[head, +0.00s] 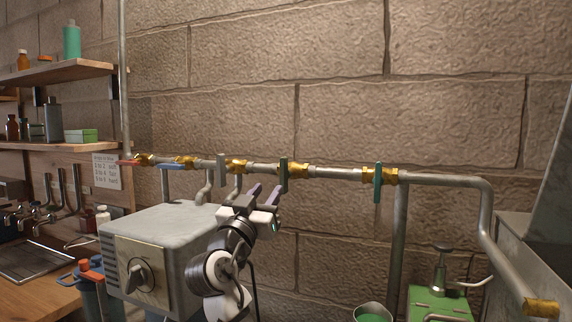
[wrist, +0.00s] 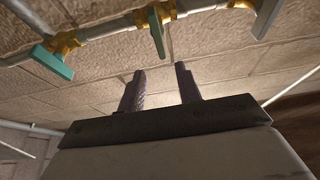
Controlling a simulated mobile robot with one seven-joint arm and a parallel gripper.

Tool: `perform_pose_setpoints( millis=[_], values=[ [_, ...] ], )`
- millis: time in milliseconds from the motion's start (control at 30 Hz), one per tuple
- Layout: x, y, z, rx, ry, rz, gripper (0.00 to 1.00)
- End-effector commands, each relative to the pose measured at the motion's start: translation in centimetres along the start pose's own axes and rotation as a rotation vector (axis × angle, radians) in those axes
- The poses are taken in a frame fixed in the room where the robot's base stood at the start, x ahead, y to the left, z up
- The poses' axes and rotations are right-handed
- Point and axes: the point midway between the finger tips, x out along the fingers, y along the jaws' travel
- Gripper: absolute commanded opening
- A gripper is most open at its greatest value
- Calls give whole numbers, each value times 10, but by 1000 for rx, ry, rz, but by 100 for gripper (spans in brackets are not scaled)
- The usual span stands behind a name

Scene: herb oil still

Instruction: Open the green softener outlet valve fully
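A valve with a dark green lever (head: 283,175) sits on the wall pipe, its lever upright across the pipe. Farther right, a valve with a teal-green lever (head: 378,182) also stands across the pipe. No label shows which is the softener outlet. In the wrist view, the dark green lever (wrist: 157,32) is near top centre and the teal one (wrist: 52,62) is at upper left. My gripper (head: 264,191) is open and empty, just below and left of the dark green lever in the head view. Its fingers (wrist: 160,78) are apart and touch neither lever.
The same pipe carries red (head: 130,162), blue (head: 171,166) and grey (head: 221,168) levers to the left. A grey box with a knob (head: 165,250) stands left of my arm.

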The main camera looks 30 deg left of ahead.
Motion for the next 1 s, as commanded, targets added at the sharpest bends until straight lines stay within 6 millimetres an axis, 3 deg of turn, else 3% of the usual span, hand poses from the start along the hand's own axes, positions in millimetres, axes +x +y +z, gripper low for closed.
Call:
perform_pose_setpoints(
  millis=[600, 800, 1000],
  values=[
    [113, 0, -4, -3, -1, -2, 34],
    [131, -1, -1, -1, 0, -3, 34],
    [134, -1, 0, -1, 0, -4, 34]
  ],
)
